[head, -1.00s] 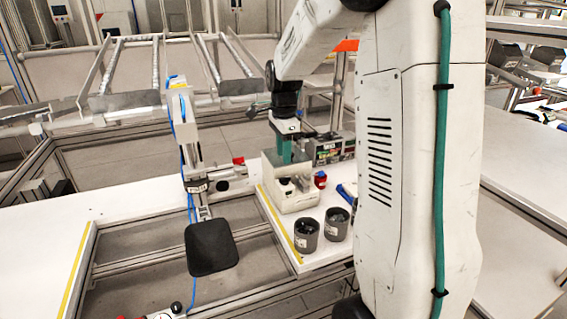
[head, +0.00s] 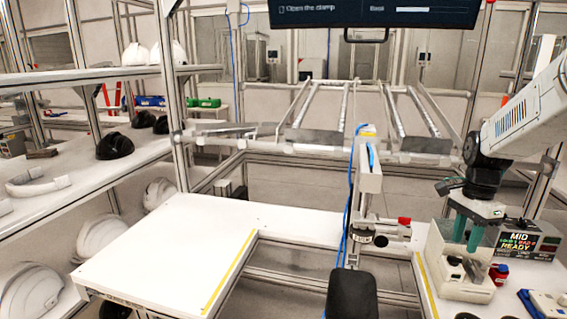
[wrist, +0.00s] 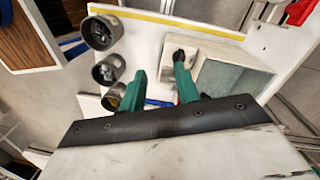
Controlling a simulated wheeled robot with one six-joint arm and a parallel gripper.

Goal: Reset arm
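My gripper (head: 467,228) is at the right of the head view, pointing down over a beige bench device (head: 462,275). Its two teal fingers stand apart with nothing seen between them. In the wrist view my gripper (wrist: 158,75) also shows spread fingers, with the beige device (wrist: 230,80) just beyond the right finger. Whether a finger touches the device I cannot tell. My arm reaches in from the right edge of the head view.
A display box (head: 527,240) reading "READY" stands behind the device. Dark cups (wrist: 108,70) line the bench in the wrist view. A clamp post with a black pad (head: 351,295) stands left of the device. The left white table (head: 165,250) is clear. Helmets (head: 115,146) sit on shelves.

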